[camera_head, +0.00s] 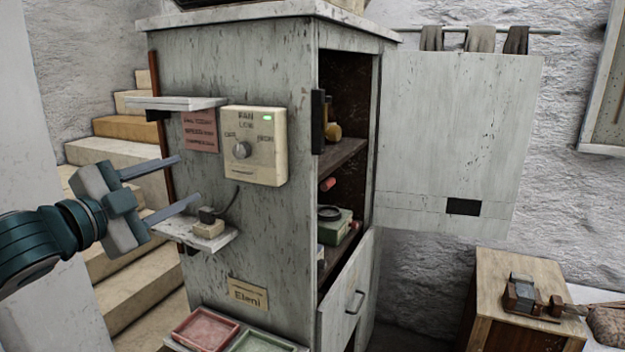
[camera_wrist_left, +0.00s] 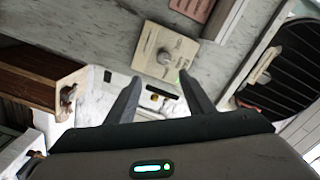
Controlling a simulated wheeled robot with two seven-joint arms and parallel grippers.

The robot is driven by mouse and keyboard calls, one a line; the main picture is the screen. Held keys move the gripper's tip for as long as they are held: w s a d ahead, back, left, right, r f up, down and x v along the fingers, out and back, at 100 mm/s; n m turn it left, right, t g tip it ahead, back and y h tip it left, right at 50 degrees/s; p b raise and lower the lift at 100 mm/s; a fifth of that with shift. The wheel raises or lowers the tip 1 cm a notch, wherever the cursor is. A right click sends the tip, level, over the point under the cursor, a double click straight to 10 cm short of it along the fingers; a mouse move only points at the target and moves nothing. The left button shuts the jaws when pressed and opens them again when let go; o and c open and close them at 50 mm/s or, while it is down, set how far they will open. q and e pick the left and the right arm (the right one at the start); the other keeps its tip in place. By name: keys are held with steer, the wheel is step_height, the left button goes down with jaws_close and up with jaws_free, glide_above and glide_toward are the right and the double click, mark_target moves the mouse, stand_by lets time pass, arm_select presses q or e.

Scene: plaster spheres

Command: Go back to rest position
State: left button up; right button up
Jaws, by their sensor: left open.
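My left gripper (camera_head: 187,182) comes in from the left in the head view. Its two fingers are spread apart with nothing between them. It is in front of the left face of the grey cabinet (camera_head: 265,85), left of the fan control box (camera_head: 254,146) and near the two small shelves. The box has a round knob (camera_head: 241,150) and a lit green light. In the left wrist view my left gripper (camera_wrist_left: 156,88) also shows open and empty, with the fan control box (camera_wrist_left: 152,45) beyond its fingertips. My right gripper is in neither view.
A small lower shelf (camera_head: 172,229) carries a little device (camera_head: 208,224); an upper shelf (camera_head: 180,103) juts out above. The cabinet door (camera_head: 450,130) stands open at right. Red (camera_head: 205,330) and green trays lie below. A wooden block (camera_head: 500,265) stands at lower right. Steps (camera_head: 120,150) rise behind.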

arm_select(q)
steer(key=s+d+f+n+g+y, duration=0.1)
steer(key=s+d+f+n+g, duration=0.1)
steer(key=f, duration=0.9)
steer(key=s+d+f+n+g+y, duration=0.1)
steer(key=d+f+n, duration=0.1)
steer(key=f, duration=0.9)
steer(key=s+d+f+n+g+y, duration=0.1)
steer(key=s+d+f+n+g, duration=0.1)
steer(key=f, duration=0.9)
steer(key=s+f+n+g+y, duration=0.3)
steer(key=s+f+n+g, duration=0.5)
steer(key=s+f, duration=2.05)
steer(key=s+f+g+b, duration=0.1)
steer(key=s+f+g, duration=0.15)
steer(key=f, duration=2.55)
steer(key=s+a+f+b, duration=0.1)
steer(key=s+a+f, duration=0.2)
steer(key=s+f, duration=1.4)
steer(key=shift+s+f+m, duration=0.25)
steer(key=shift+s+m, duration=0.05)
steer(key=shift+s, duration=0.35)
